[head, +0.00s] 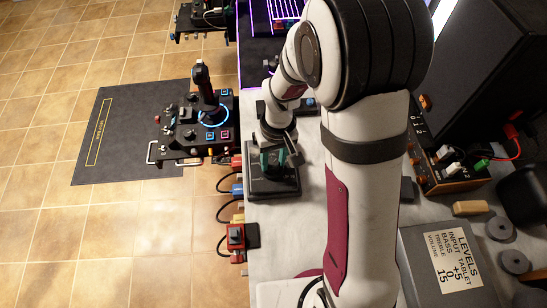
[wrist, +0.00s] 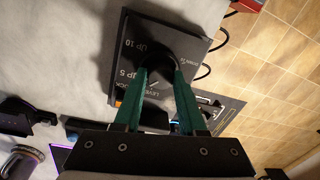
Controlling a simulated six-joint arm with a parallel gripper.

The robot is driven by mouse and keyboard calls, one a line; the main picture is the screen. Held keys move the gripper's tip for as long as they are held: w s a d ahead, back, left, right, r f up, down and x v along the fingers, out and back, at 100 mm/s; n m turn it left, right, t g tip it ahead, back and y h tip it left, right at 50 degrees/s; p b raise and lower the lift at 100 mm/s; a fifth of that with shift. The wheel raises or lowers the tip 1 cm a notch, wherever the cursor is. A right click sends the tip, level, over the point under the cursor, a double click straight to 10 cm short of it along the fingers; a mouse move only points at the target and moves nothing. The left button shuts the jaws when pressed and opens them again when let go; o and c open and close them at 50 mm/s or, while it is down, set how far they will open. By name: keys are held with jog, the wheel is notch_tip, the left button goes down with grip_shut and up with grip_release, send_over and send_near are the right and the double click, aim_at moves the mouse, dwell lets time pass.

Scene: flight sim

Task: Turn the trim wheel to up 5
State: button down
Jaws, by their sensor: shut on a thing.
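The trim unit is a black box (head: 262,187) on the light desk in the head view, below my gripper (head: 274,158). The dark trim wheel (wrist: 158,92) shows between the green fingers of my gripper (wrist: 161,72). One finger lies on each side of the wheel, and the gripper is shut on it. A small pale mark shows on the wheel near "UP 5", but I cannot tell exactly where it points. In the head view the fingers hide most of the wheel.
A joystick unit (head: 207,110) stands left of the desk. Small red (head: 236,237) and blue (head: 237,190) boxes line the desk's left edge. On the right are a grey levels panel (head: 415,250), a wooden block (head: 469,208) and a cabled switch box (head: 450,175).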

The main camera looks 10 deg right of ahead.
aim_at(278, 163)
jog(key=shift+m, duration=1.5)
jog(key=shift+c, duration=2.3)
grip_release()
notch_tip(278, 163, up, 16)
jog(key=d, duration=0.1)
jog(key=shift+s+f, duration=0.1)
jog(key=shift+f, duration=0.05)
